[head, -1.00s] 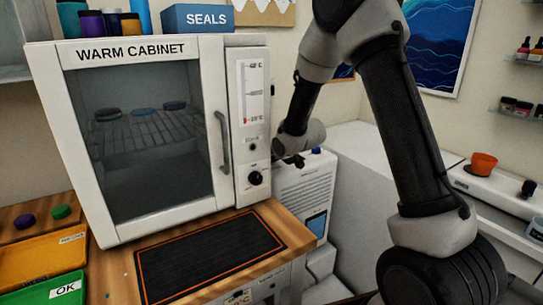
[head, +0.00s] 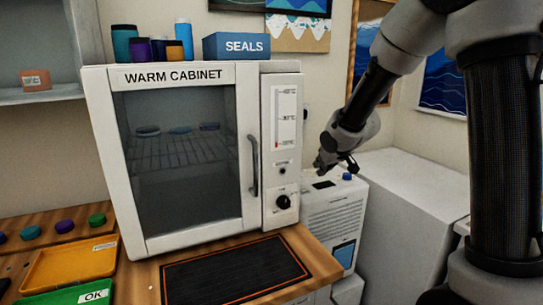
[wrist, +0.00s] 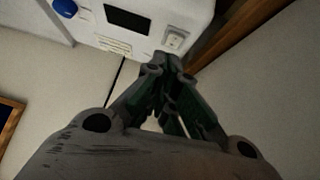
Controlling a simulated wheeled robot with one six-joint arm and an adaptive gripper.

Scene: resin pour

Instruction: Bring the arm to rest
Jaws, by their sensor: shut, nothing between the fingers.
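My gripper (head: 338,165) hangs in the air to the right of the warm cabinet (head: 185,160), near the top of a white machine (head: 335,215) with a blue knob. In the wrist view my gripper (wrist: 168,65) has its fingers together with nothing between them. The white machine's dark panel and switch show just past the fingertips there. I cannot tell how far the fingertips are from the machine. The cabinet door is shut, and several round pieces lie on the rack behind its glass.
A SEALS box (head: 236,46) and several coloured containers stand on the cabinet. A dark mat (head: 235,270) lies on the wooden counter before it. Yellow (head: 70,265) and green OK (head: 92,293) trays are at the left. A white block (head: 410,205) stands right of the machine.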

